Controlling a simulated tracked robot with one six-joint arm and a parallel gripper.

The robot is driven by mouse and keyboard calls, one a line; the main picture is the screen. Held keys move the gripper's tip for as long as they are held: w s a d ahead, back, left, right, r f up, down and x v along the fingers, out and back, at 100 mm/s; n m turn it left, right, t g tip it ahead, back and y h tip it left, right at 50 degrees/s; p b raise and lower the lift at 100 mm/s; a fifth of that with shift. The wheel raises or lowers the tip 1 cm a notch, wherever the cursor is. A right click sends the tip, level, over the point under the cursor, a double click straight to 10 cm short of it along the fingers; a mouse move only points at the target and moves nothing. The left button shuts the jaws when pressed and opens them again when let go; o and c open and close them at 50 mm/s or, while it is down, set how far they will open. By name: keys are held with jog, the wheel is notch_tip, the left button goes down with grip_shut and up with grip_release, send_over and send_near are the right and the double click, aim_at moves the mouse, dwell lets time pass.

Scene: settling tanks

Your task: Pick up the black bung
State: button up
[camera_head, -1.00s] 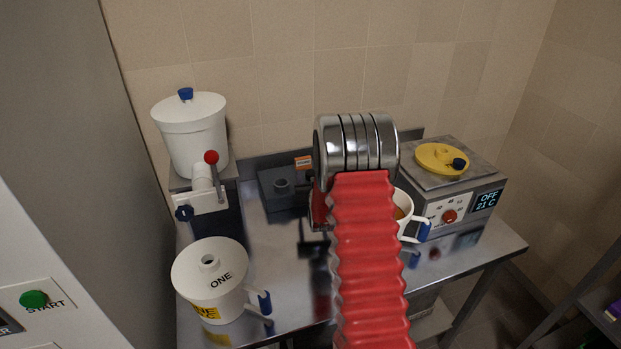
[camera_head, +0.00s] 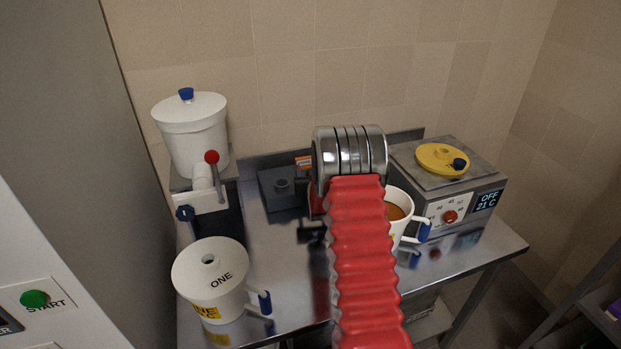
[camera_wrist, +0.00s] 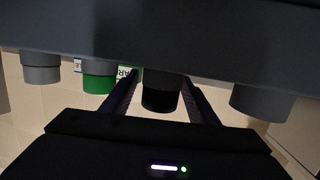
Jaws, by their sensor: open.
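The black bung (camera_wrist: 162,98) shows in the wrist view as a short dark cylinder, standing out from the lower edge of a dark block (camera_wrist: 160,35) in that picture. My gripper (camera_wrist: 161,77) is open, with one finger on each side of the bung's outline. I cannot tell whether either finger touches it or how far off it is in depth. In the head view, my red-sleeved arm reaches over the steel table (camera_head: 275,245) and hides the fingers and the bung.
The wrist view shows a green cylinder (camera_wrist: 98,80) and grey cylinders (camera_wrist: 40,68) (camera_wrist: 262,102) beside the bung. The head view shows a lidded white pot (camera_head: 210,275), a white mug (camera_head: 400,212) close to my arm, and a heater (camera_head: 450,205) at right.

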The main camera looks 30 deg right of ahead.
jog(key=shift+w, duration=0.15)
jog(key=shift+c, duration=0.5)
jog(key=c, duration=1)
notch_tip(320, 180, up, 10)
dwell(0.4)
dwell(0.4)
